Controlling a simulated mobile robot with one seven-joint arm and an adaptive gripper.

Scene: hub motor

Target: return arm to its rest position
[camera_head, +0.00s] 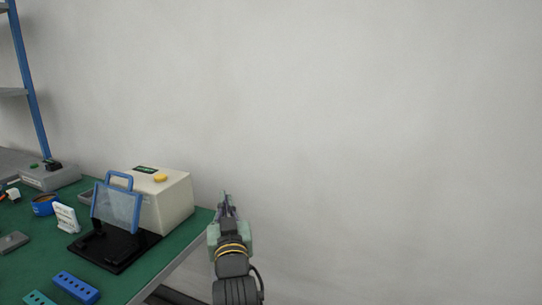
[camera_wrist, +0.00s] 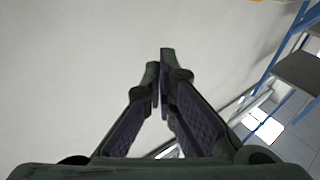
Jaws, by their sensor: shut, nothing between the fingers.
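My gripper (camera_head: 227,203) is at the end of my arm, just off the right edge of the green workbench (camera_head: 190,228) in the head view. It points away toward the pale wall. In the wrist view my gripper (camera_wrist: 159,62) has its fingertips together with nothing between them. The wall fills most of the view behind the fingers.
A cream box (camera_head: 173,196) with a yellow button stands near the bench's right corner. In front of it is a black fixture (camera_head: 112,248) with a blue-framed clear cover (camera_head: 116,207). The right side is clear up to the wall.

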